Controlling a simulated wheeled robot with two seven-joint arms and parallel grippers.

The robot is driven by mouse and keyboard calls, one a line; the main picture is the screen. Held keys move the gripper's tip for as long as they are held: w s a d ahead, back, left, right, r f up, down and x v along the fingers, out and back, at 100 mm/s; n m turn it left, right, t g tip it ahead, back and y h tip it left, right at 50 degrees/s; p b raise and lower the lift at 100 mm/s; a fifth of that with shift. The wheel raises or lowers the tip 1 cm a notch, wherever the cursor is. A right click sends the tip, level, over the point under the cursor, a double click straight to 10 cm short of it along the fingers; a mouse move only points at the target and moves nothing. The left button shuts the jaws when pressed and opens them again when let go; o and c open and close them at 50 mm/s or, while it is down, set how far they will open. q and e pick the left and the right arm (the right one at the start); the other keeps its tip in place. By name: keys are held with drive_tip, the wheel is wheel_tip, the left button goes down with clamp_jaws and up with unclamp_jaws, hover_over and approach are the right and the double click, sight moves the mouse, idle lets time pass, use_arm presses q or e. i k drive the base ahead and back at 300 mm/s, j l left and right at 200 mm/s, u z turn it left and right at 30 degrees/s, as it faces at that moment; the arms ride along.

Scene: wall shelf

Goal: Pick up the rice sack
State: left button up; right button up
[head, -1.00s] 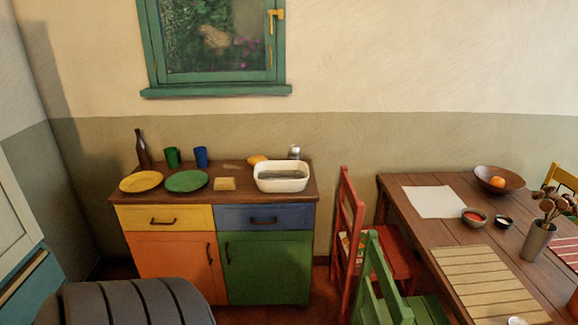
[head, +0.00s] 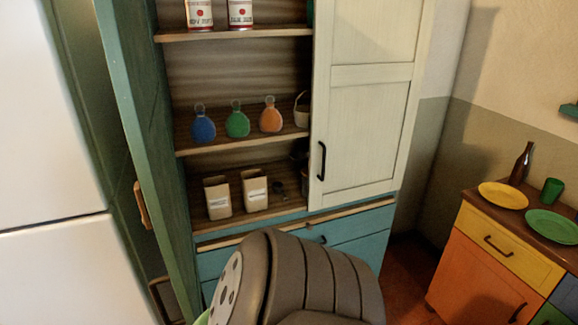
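Two open-topped beige bags stand upright on the lower shelf of the cupboard in the head view, a left bag (head: 217,197) and a right bag (head: 254,190). Each has a small label too blurred to read, so I cannot tell which one is the rice sack. Neither of my grippers is in view.
The cupboard's green left door (head: 140,130) stands open; its cream right door (head: 368,115) covers the right side of the shelves. Above are tins (head: 240,13) and blue, green and orange round items (head: 237,122). The sideboard (head: 480,275) is at right.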

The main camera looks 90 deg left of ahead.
sight(216, 189)
drive_tip(key=u, duration=3.15)
